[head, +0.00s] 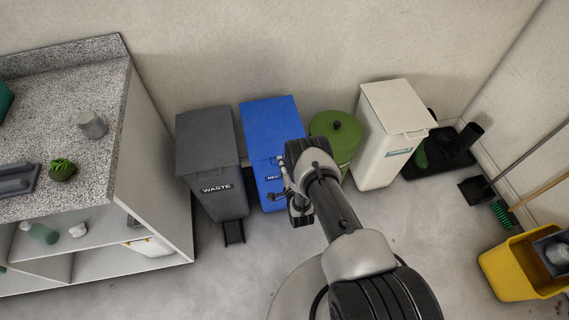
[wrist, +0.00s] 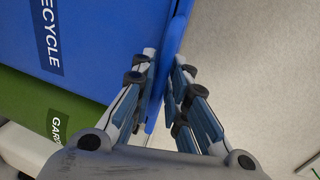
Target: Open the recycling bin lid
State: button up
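The blue recycling bin (head: 271,190) stands against the back wall, its lid (head: 272,124) lying flat and closed in the head view. The wrist view shows the bin front with its white RECYCLE label (wrist: 50,35), turned sideways. My gripper (head: 290,176) is at the front of the blue bin, partly hidden by my own wrist in the head view. In the wrist view my gripper (wrist: 165,78) has one finger on each side of the blue lid's front edge (wrist: 176,35). The gap is narrow and the blue edge fills it, so the fingers appear closed on it.
A grey waste bin (head: 207,145) stands close on the left. A green round bin (head: 338,130) and a white bin (head: 385,140) stand on the right. A shelf unit (head: 158,165) is at left, a yellow bucket (head: 510,268) at right. The front floor is clear.

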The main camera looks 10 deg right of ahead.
grip_shut()
dwell(0.3)
